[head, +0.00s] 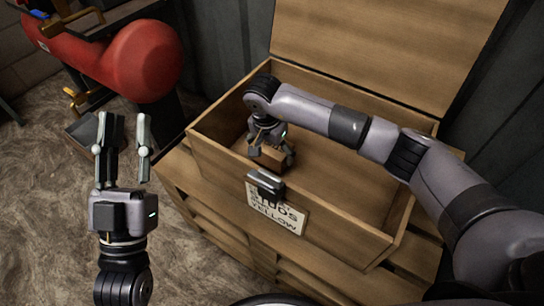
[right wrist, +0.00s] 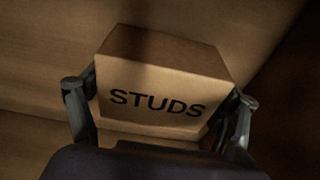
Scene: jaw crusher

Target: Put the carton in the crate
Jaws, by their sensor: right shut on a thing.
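The carton is a small brown box marked "STUDS". In the right wrist view the carton (right wrist: 160,80) sits between the two fingers of my right gripper (right wrist: 160,110), which is shut on it. In the head view my right gripper (head: 270,152) reaches down inside the open wooden crate (head: 215,150), near its left end. The carton (head: 268,157) shows partly below the gripper there. I cannot tell whether it touches the crate floor. My left gripper (head: 124,150) is open and empty, left of the crate, with its fingers pointing up the picture.
The crate's lid (head: 390,45) stands open at the back. A label (head: 275,208) reading "STUDS YELLOW" and a latch (head: 265,182) are on its front. Wooden slats (head: 215,215) lie below the crate. A red machine (head: 145,60) stands at upper left. The crate's right part is empty.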

